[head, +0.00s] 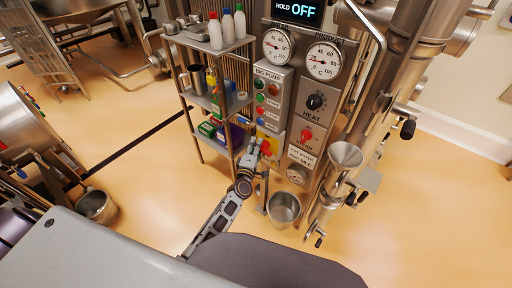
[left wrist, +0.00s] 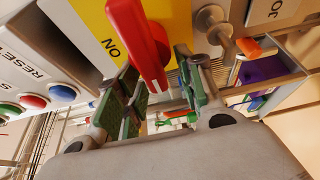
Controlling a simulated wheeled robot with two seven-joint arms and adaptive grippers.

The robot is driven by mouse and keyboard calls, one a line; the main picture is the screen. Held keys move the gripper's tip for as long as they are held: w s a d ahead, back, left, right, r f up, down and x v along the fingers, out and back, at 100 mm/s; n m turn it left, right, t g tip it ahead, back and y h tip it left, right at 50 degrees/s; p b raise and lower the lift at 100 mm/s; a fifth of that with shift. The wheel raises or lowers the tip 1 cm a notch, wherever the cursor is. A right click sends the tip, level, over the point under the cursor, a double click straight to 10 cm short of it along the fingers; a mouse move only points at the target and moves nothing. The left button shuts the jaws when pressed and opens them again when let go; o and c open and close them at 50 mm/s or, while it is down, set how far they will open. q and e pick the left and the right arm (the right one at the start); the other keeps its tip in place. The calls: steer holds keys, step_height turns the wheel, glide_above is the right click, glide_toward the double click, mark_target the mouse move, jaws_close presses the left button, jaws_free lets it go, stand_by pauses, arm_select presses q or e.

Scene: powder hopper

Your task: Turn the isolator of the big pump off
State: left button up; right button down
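The big pump panel (head: 272,98) is a grey box with a column of coloured buttons. Below it is the isolator, a yellow plate (left wrist: 90,18) with a red handle (left wrist: 138,45). Its red part also shows in the head view (head: 266,146), partly hidden by my gripper. The letters "ON" are on the plate beside the handle. My left gripper (left wrist: 158,98) is open, its green-padded fingers on either side of the handle's free end. I cannot tell whether either finger touches it. In the head view the left gripper (head: 256,147) is at the isolator. My right gripper is not in view.
A shelf rack (head: 207,100) with bottles and boxes stands close left of the panel. Right of it are the red steam knob (head: 306,135), the black heat knob (head: 316,101) and a steel funnel (head: 345,155). A steel bucket (head: 283,210) is below. Open floor lies left.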

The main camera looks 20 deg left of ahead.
arm_select(q)
steer(key=shift+s, duration=0.1)
steer(key=s, duration=1.1)
steer(key=shift+s+d, duration=0.25)
steer(key=shift+s, duration=0.15)
stand_by(0.7)
steer(key=s+f+m+g+h, duration=0.1)
steer(key=s+f+m+g, duration=0.3)
steer(key=f, duration=0.8)
steer(key=s+d+f+m+g+h, duration=0.15)
steer(key=s+f+m, duration=0.35)
steer(key=f, duration=0.6)
steer(key=s+f+m+g, duration=0.3)
steer(key=s+f, duration=0.3)
steer(key=f, duration=0.6)
steer(key=s+a+f+m+g, duration=0.2)
steer(key=s+f, duration=0.3)
steer(key=s, duration=0.4)
steer(key=s+a+f+m+g+y, duration=0.1)
steer(key=s+a+f+m+g, duration=0.2)
steer(key=s+f, duration=0.3)
steer(key=s+a+f+m+g, duration=0.3)
steer(key=s+a+f+m, duration=0.1)
steer(key=s, duration=0.9)
step_height(320, 180, down, 2)
steer(key=shift+s+a+f+y, duration=0.1)
steer(key=shift+s+a+y, duration=0.25)
steer(key=shift+s+a, duration=0.1)
steer(key=shift+w+d, duration=0.15)
